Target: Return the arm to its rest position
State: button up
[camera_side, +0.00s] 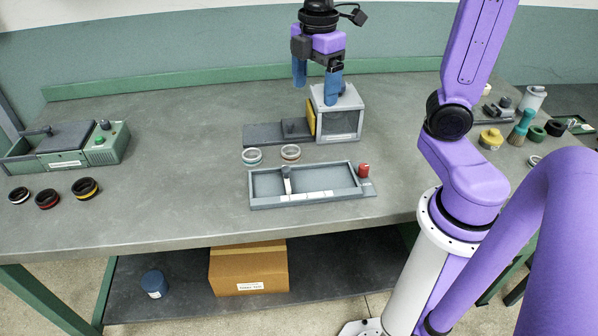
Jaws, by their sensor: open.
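My gripper (317,86) has blue fingers that point down and stand apart, with nothing between them. In the side view it overlaps the top of a grey box-shaped machine (340,122) with a yellow side panel. I cannot tell from this one view how far above or behind the machine the fingers are. My purple arm stands at the right and reaches over the back of the table.
A grey tray (258,203) with a red knob (364,170) lies in front of the machine. Two rings (252,156) sit behind it. A green-grey unit (108,146) and dark rings (47,199) are at left. Tools and a brush (521,128) crowd the right.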

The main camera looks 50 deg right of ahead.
jog(key=s+a+f+m, duration=0.1)
jog(key=s+a+f, duration=0.1)
jog(key=s, duration=0.6)
jog(key=s+a+f+m, duration=0.1)
jog(key=s+a+f, duration=0.1)
jog(key=s+f, duration=0.3)
jog(key=s, duration=0.4)
jog(key=shift+s+a+f+m, duration=0.2)
jog(key=shift+a+f+m, duration=0.05)
jog(key=shift+a+m, duration=0.05)
